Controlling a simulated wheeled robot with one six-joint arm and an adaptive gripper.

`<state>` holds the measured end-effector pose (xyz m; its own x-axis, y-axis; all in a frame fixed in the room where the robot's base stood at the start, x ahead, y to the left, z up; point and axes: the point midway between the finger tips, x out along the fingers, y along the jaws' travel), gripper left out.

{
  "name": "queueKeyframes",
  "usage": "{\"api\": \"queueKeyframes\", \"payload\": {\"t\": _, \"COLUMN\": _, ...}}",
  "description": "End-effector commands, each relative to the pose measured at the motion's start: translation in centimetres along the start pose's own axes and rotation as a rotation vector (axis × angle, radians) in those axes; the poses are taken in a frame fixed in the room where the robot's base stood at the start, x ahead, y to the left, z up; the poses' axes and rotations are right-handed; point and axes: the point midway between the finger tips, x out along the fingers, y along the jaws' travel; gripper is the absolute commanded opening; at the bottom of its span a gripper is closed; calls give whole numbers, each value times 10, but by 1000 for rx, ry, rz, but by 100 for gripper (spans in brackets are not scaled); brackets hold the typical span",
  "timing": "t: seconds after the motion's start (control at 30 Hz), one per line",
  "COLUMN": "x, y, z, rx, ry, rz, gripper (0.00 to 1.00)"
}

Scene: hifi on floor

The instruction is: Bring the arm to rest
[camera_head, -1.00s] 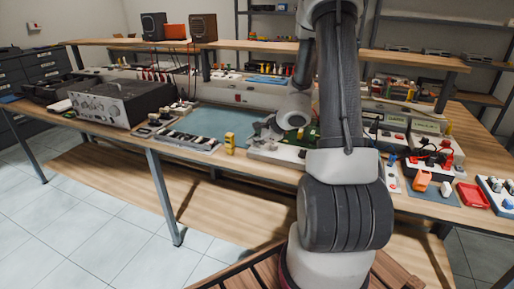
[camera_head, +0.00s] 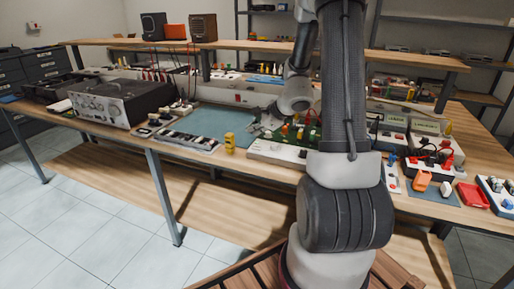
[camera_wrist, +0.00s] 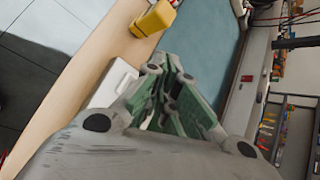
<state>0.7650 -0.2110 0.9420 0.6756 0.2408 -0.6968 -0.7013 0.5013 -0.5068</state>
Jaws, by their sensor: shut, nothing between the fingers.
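My arm rises at the centre right in the head view and hangs its wrist over the workbench (camera_head: 110,131). My gripper (camera_head: 262,127) points down and left above the bench, by the blue-green mat (camera_head: 212,124). In the wrist view my gripper (camera_wrist: 170,95) is shut and empty, its fingers close together. The exact gap between the fingertips and the bench cannot be told.
A yellow block (camera_head: 229,143) stands near the front edge. A white-based board (camera_head: 278,151) lies beneath my wrist. A black and silver instrument (camera_head: 122,101) stands to the left. A red tray (camera_head: 473,196) and an orange item (camera_head: 422,181) lie right. Shelves stand behind.

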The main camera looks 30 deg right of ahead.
Motion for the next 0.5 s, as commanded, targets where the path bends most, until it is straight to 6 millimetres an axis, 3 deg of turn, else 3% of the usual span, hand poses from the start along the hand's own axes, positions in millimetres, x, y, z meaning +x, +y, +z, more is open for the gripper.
{"api": "queueKeyframes", "payload": {"t": 0.2, "x": -12, "y": -9, "z": 9, "rx": -1, "ry": 0, "rz": -1, "gripper": 0}}
{"api": "queueKeyframes", "payload": {"t": 0.5, "x": -13, "y": -10, "z": 9, "rx": 0, "ry": 1, "rz": 0, "gripper": 0}}
